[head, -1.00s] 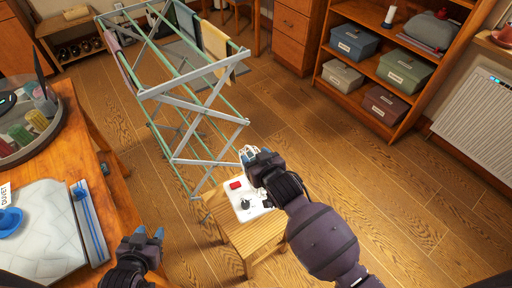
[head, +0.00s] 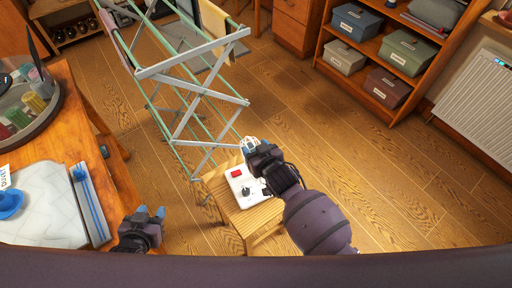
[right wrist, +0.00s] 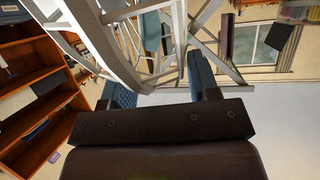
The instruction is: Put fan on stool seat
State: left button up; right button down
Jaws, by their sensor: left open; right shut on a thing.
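The wooden slatted stool (head: 262,217) stands below my right arm. On its seat lies a white flat panel (head: 239,177) with a red patch and dark knobs. My right gripper (head: 252,148) is above the stool's far edge, shut on a small white ribbed thing (head: 247,142), which seems to be the fan; the gripper hides most of it. In the right wrist view, white curved bars (right wrist: 98,22) show beyond the blue fingers (right wrist: 160,85). I cannot tell whether the fan touches the stool. My left gripper (head: 151,212) is open and empty beside the desk.
A folding drying rack (head: 195,93) stands just behind the stool. The wooden desk (head: 115,190) is at left, with a tray of jars (head: 42,110). A shelf with storage boxes (head: 387,88) and a white radiator (head: 478,100) are at right. The floor between is clear.

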jog(key=shift+w+r, duration=0.1)
jog(key=shift+c, duration=1.8)
grip_release()
jog(key=shift+f, duration=0.2)
jog(key=shift+r, duration=0.2)
jog(key=v, duration=1.2)
jog(key=s+d+f+m+h, duration=0.2)
jog(key=s+d, duration=0.3)
jog(key=d, duration=0.6)
jog(key=s+d+f+m+h, duration=0.2)
jog(key=s+d+f+h, duration=0.1)
jog(key=d, duration=0.9)
jog(key=s+h, duration=0.1)
jog(key=s, duration=0.1)
jog(key=shift+s+g+p, duration=0.25)
jog(key=shift+g+p, duration=0.05)
jog(key=shift+p, duration=0.1)
